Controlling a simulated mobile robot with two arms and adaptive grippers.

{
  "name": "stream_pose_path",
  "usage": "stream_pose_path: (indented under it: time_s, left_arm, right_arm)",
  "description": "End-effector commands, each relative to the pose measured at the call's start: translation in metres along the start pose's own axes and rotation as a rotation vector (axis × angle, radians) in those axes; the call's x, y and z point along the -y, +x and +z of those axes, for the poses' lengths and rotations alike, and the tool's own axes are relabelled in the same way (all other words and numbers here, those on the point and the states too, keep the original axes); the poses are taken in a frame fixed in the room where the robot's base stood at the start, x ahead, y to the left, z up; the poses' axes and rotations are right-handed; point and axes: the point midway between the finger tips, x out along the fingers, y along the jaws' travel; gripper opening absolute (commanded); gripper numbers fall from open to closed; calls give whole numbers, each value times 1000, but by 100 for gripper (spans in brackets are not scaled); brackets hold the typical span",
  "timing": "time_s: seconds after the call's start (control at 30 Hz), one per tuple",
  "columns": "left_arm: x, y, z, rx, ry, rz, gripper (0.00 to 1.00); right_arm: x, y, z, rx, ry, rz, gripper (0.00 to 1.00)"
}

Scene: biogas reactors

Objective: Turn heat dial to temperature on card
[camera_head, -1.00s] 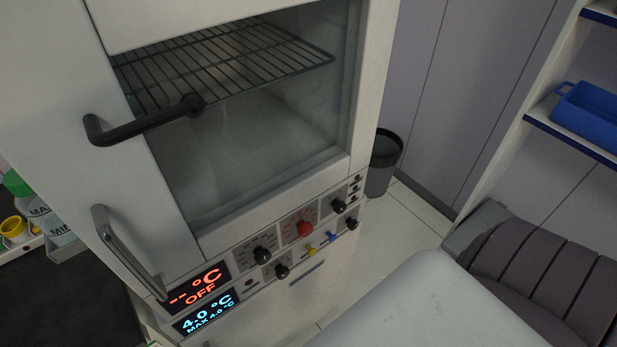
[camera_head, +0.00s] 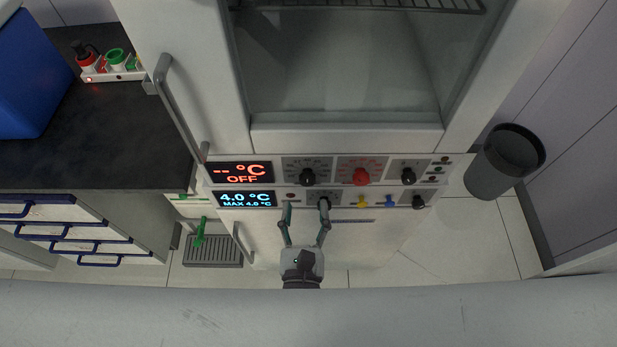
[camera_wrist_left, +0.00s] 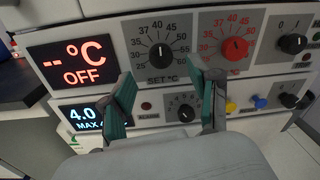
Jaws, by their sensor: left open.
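My left gripper (camera_head: 306,204) is open and empty in front of the lower row of the control panel (camera_head: 335,187). It also shows in the left wrist view (camera_wrist_left: 163,92), fingers spread. Above it is a black dial (camera_head: 307,177) marked SET °C, with a number scale; the wrist view shows this dial (camera_wrist_left: 161,54) above the gap between the fingers. A red dial (camera_head: 360,176) with a red scale is to its right. A smaller black dial (camera_head: 323,202) is partly covered by the right finger. No card shows. My right gripper is not in view.
The upper display (camera_head: 242,172) reads "-- °C OFF"; the lower display (camera_head: 245,199) reads 4.0 °C. Yellow (camera_head: 361,202) and blue (camera_head: 389,202) knobs stick out at the lower right. A door handle (camera_head: 180,105) stands out at left. A bin (camera_head: 503,161) stands at right.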

Motion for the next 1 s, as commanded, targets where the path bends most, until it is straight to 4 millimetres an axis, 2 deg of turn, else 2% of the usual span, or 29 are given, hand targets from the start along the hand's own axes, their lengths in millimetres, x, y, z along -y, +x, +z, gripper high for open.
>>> stream_pose_path:
  time_s: [0.1, 0.3, 0.47, 0.73, 0.77, 1.0]
  left_arm:
    - [0, 26, 3, 2, -1, 2, 61]
    - [0, 54, 1, 0, 0, 1, 61]
    - [0, 64, 0, -1, -1, 0, 61]
    - [0, 65, -1, -2, -2, 0, 61]
    - [0, 65, -1, -2, -2, 0, 60]
    - [0, 65, -1, -2, -2, 0, 20]
  right_arm:
    - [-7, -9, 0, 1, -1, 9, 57]
    - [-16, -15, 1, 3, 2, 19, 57]
    - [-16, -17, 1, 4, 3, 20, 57]
    - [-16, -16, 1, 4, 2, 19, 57]
    - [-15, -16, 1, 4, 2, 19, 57]
    - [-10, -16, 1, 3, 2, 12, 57]
